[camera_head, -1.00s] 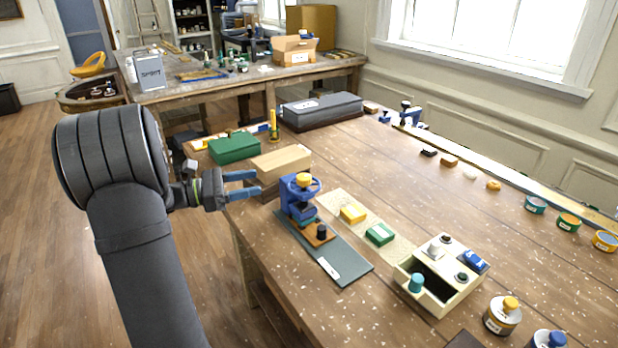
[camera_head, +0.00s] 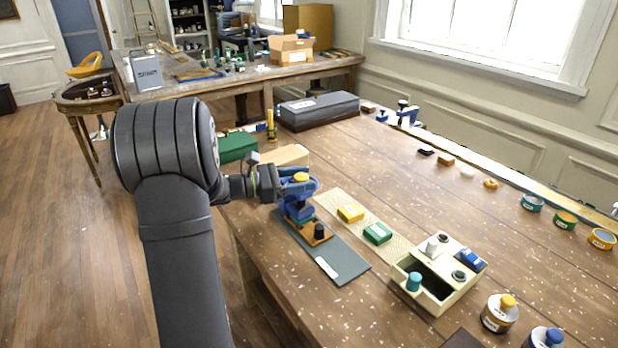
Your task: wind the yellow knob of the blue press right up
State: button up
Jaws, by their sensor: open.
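The blue press (camera_head: 297,211) stands upright at the upper end of a dark grey mat (camera_head: 347,266) on the wooden table. Its yellow knob (camera_head: 301,177) shows on top, above a blue wheel. My gripper (camera_head: 302,182) is open, with its blue fingers at the knob's height, overlapping the press's top in the picture. Whether the fingers are around the knob or only beside it, and whether they touch it, I cannot tell. An orange-brown base with a black knob (camera_head: 319,229) sits at the press's foot.
A yellow block (camera_head: 350,212) and a green block (camera_head: 377,233) lie on a pale strip right of the press. A cream box (camera_head: 450,294) stands to the lower right.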

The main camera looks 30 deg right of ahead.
jog(key=shift+x, duration=1.1)
jog(key=c, duration=1)
jog(key=shift+n+t, duration=0.3)
jog(key=shift+t, duration=0.1)
jog(key=n+t, duration=0.1)
jog(key=t, duration=0.1)
jog(key=n+t, duration=0.2)
jog(key=t, duration=0.1)
jog(key=n+t+h, duration=0.1)
jog(key=n+t, duration=0.1)
jog(key=t, duration=0.1)
jog(key=shift+w, duration=0.35)
jog(key=shift+w+a+f+n+t+y, duration=0.15)
jog(key=shift+n+t+y, duration=0.3)
jog(key=shift+n+t, duration=0.6)
jog(key=shift+w+d+r+n+t+y, duration=0.15)
jog(key=shift+n+t+y, duration=0.45)
jog(key=shift+t, duration=0.8)
jog(key=shift+w+a+f+n+t+y, duration=0.1)
jog(key=shift+w+a+n+t+y, duration=0.2)
jog(key=shift+n+t, duration=0.8)
jog(key=shift+s+d+t, duration=0.1)
jog(key=shift+d+t, duration=0.05)
jog(key=shift+t, duration=0.1)
